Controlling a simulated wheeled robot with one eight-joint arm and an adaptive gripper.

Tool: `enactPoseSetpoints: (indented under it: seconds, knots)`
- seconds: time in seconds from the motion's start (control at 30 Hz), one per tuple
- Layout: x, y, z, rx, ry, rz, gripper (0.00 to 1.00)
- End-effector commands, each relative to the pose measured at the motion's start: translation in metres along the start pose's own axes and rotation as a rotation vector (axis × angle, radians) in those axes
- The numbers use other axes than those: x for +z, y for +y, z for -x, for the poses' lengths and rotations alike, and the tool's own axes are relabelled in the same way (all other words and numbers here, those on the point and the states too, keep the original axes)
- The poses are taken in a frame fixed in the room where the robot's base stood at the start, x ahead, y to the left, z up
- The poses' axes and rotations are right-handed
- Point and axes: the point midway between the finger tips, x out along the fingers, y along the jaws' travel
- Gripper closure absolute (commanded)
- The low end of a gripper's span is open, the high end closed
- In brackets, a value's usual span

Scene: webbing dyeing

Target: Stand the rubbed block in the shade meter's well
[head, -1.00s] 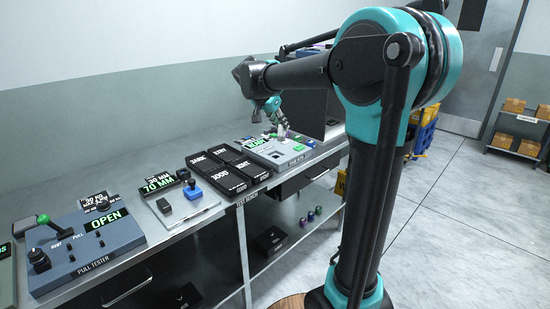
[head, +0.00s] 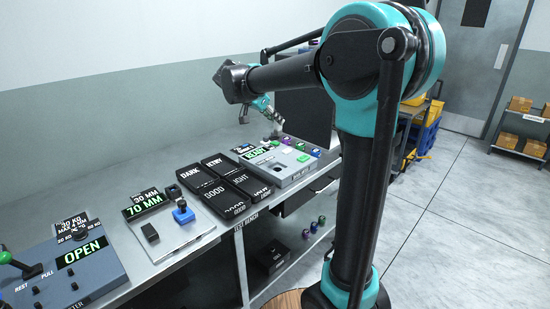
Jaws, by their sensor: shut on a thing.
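The shade meter (head: 292,177) is a grey box at the far end of the bench. It has a lit green display and a dark opening in its top; I cannot tell for sure that the opening is the well. My gripper (head: 276,129) points down above the meter's back edge. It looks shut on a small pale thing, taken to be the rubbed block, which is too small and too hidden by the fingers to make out. I cannot tell whether the block touches anything.
Black labelled trays (head: 224,188) lie left of the meter. A plate with a blue-handled stamp (head: 182,212) and the pull tester (head: 80,262) are nearer. A dark cabinet (head: 308,105) stands behind the meter.

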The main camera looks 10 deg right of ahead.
Motion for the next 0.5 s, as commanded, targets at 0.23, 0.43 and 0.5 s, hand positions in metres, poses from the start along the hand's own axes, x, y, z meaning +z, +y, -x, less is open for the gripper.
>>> enactPoseSetpoints:
  seconds: [0.23,0.43,0.5]
  knots:
    - [0.045,0.0,-0.043,0.0,0.0,0.0,1.0]
    - [0.071,0.0,-0.068,0.0,0.0,0.001,1.0]
    - [0.076,0.0,-0.072,0.0,0.0,0.001,1.0]
